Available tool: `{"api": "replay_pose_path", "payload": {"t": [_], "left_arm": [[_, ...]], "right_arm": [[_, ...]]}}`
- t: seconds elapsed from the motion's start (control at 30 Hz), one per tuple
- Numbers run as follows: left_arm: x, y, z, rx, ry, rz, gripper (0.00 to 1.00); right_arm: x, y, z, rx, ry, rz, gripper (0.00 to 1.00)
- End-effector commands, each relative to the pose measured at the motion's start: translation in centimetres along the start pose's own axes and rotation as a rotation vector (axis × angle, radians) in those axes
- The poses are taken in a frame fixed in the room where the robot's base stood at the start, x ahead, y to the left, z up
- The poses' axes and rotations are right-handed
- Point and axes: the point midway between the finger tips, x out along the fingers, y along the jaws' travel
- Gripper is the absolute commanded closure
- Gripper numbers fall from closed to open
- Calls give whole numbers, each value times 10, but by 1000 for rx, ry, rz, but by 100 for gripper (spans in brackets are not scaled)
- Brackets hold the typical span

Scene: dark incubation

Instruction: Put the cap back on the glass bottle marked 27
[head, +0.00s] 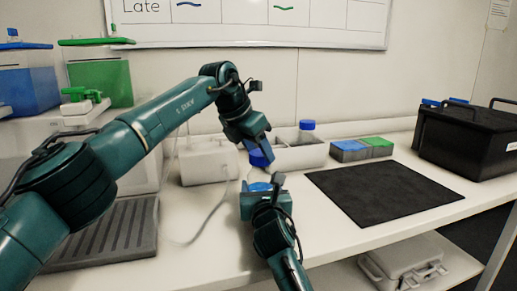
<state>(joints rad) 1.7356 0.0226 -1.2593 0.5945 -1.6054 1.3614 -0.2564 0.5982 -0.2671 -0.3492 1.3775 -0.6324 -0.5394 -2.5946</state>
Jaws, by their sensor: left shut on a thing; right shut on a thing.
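My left gripper (258,151) comes down from above and is shut on a blue cap (260,159). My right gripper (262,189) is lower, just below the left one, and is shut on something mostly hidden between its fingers. A blue patch (258,186) shows at the top of its grip; I cannot tell whether it belongs to the bottle. The cap is above the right gripper, with a small gap between them. No number 27 is readable.
A white holder (304,156) with a blue-capped bottle (307,130) stands behind. Blue and green boxes (362,149), a black mat (385,193) and a black case (468,142) lie to the right. A grey ribbed tray (110,240) is at left. A cable crosses the bench.

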Motion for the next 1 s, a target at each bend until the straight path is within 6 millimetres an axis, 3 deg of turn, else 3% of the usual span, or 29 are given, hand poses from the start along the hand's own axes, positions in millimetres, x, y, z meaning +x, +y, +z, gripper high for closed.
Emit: {"api": "replay_pose_path", "payload": {"t": [0.17, 0.2, 0.43, 0.7, 1.0], "left_arm": [[-1, -1, 1, 1, -2, 0, 74], [-1, -1, 1, 0, -2, 0, 50], [0, -1, 1, -1, -2, 1, 31], [-2, -1, 2, -1, -2, 2, 31], [-34, 0, 21, -4, -2, 4, 31]], "right_arm": [[0, -1, -1, 3, 4, -2, 100], [0, -1, -1, 3, 4, -2, 100], [0, -1, -1, 2, 4, -2, 100], [0, -1, -1, 2, 3, -2, 100], [0, -1, -1, 2, 3, -2, 100]]}}
